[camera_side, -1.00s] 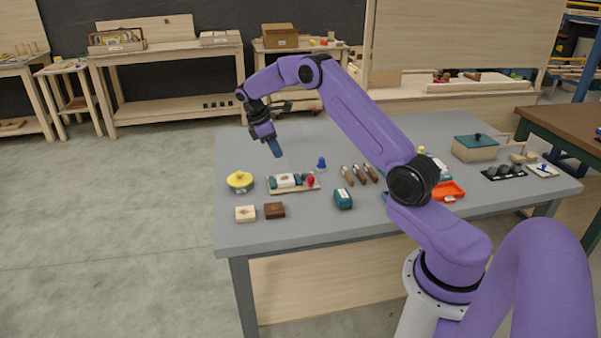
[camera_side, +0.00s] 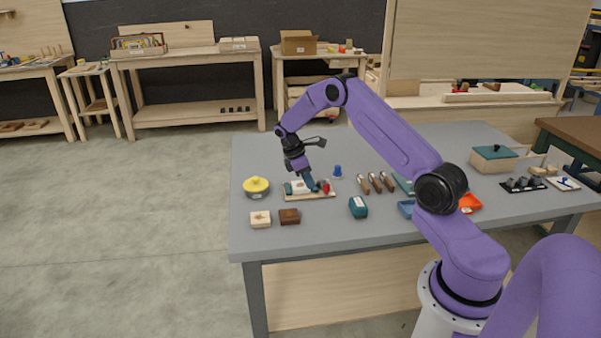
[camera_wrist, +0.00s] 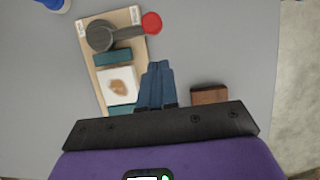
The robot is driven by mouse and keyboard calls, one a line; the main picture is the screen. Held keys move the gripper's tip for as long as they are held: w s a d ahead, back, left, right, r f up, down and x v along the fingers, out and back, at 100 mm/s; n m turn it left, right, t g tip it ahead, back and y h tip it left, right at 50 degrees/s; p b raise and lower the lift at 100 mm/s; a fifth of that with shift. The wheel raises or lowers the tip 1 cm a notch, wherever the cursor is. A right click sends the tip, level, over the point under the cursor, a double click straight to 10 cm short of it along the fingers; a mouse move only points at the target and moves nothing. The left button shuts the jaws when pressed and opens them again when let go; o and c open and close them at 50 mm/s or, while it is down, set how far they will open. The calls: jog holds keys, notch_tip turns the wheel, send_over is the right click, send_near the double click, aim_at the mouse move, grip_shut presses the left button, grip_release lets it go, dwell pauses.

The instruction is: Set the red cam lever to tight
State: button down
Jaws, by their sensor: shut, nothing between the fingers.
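The cam lever is a dark grey round cam (camera_wrist: 100,36) with a grey arm ending in a red ball knob (camera_wrist: 152,23). It sits on a light wooden board (camera_wrist: 103,88) with two small white labels, whose text I cannot read. In the wrist view the arm points right, and the knob is at the board's edge by one label. Teal jaws (camera_wrist: 113,57) flank a white block (camera_wrist: 118,85). My gripper (camera_wrist: 158,66) is shut and empty, its blue fingertips below the knob in that view. In the side view my gripper (camera_side: 310,187) is low by the red knob (camera_side: 326,187); contact is unclear.
A dark brown block (camera_side: 289,216) and a pale block (camera_side: 260,219) lie in front of the board. A yellow-topped pot (camera_side: 256,186) stands left. A blue knobbed piece (camera_side: 337,171), wooden-handled tools (camera_side: 376,183) and a teal block (camera_side: 358,207) are to the right.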

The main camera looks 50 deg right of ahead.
aim_at(328, 185)
jog(key=shift+s+d, duration=0.9)
jog(key=shift+s+d+n+t, duration=0.35)
jog(key=shift+s+n, duration=0.35)
jog(key=shift+n, duration=0.3)
jog(key=shift+s+d+n+t+h, duration=0.25)
jog(key=shift+s+d+n+h, duration=0.25)
jog(key=shift+n, duration=0.3)
jog(key=s+n, duration=0.1)
jog(key=d+n+t, duration=0.1)
jog(key=n, duration=0.1)
jog(key=shift+s+d, duration=0.2)
jog(key=shift+s, duration=0.2)
jog(key=d+n, duration=0.1)
jog(key=s+d+n+t, duration=0.1)
jog(key=n, duration=0.1)
jog(key=d+n, duration=0.1)
jog(key=d+n+t, duration=0.1)
jog(key=n, duration=0.1)
jog(key=shift+s+d+t, duration=0.1)
jog(key=shift+s+t, duration=0.15)
jog(key=shift+t, duration=0.05)
jog(key=shift+d+n, duration=0.3)
jog(key=shift+d, duration=0.25)
jog(key=shift+a, duration=0.1)
